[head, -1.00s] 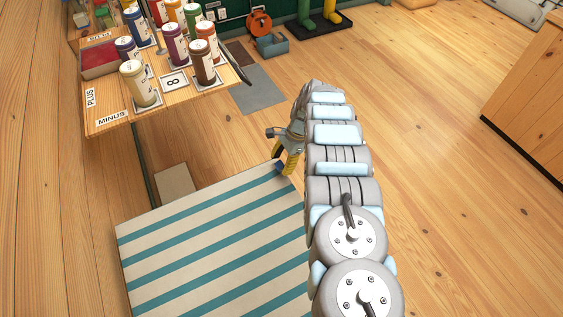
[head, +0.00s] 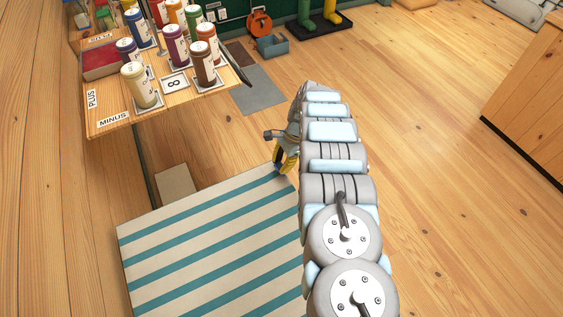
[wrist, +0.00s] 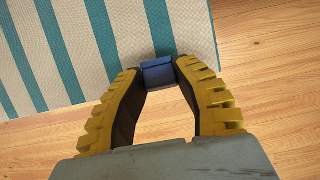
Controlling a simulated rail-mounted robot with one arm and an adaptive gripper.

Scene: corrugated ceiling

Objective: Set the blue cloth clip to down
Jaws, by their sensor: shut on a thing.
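The blue cloth clip (wrist: 158,73) sits at the edge of the striped cloth (wrist: 95,45) in the wrist view. My gripper (wrist: 157,78) has its yellow fingers on either side of the clip and is shut on it. In the head view, my gripper (head: 282,165) is at the far right corner of the striped cloth (head: 205,245), partly behind my arm. The clip shows there only as a small dark blue patch at the fingertips, too small to read its position.
A wooden shelf (head: 120,115) with several paint bottles and the labels PLUS and MINUS stands at the upper left. A wooden cabinet (head: 535,100) is at the right edge. The wooden floor (head: 430,150) between is clear.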

